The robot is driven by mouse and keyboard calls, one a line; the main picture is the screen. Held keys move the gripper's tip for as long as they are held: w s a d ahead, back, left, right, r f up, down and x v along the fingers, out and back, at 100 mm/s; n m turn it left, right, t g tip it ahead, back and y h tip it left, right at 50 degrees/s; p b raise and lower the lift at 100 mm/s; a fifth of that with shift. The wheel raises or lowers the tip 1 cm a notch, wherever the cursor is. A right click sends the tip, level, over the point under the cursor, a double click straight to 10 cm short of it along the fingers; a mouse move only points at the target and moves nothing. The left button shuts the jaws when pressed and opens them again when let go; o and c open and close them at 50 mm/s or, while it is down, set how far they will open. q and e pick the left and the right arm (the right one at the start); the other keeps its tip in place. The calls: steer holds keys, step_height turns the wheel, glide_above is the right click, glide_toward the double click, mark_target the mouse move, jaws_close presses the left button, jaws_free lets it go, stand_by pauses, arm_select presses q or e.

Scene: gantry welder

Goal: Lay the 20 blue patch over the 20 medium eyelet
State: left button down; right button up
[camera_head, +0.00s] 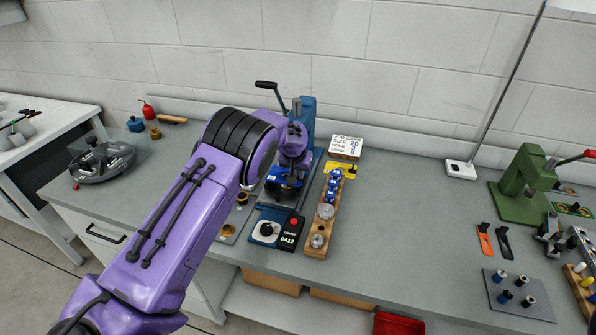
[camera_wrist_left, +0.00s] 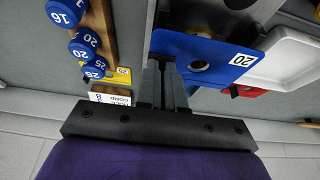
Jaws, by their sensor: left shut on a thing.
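The blue patch (camera_wrist_left: 218,48) with a white 20 label lies flat in the left wrist view. It has a round hole, in which a pale, brownish round shape shows; I cannot tell whether this is the medium eyelet. My left gripper (camera_wrist_left: 164,62) is shut on the patch's edge. In the head view the left gripper (camera_head: 290,165) is at the blue press (camera_head: 304,110), with the patch (camera_head: 284,179) low between press and arm. Whether the patch touches what is under it is unclear. My right gripper is out of view.
A wooden rack (camera_head: 310,252) with numbered blue-topped tools (camera_head: 335,183) stands close right of the press. A green press (camera_head: 523,185) stands far right. The middle bench is clear.

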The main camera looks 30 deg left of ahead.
arm_select(q)
steer(key=shift+f+b, duration=0.35)
steer(key=shift+f, duration=0.45)
steer(key=c, duration=1.2)
jaws_free()
steer(key=shift+r, duration=0.1)
steer(key=shift+b+v, duration=1.4)
steer(key=shift+v, duration=3.8)
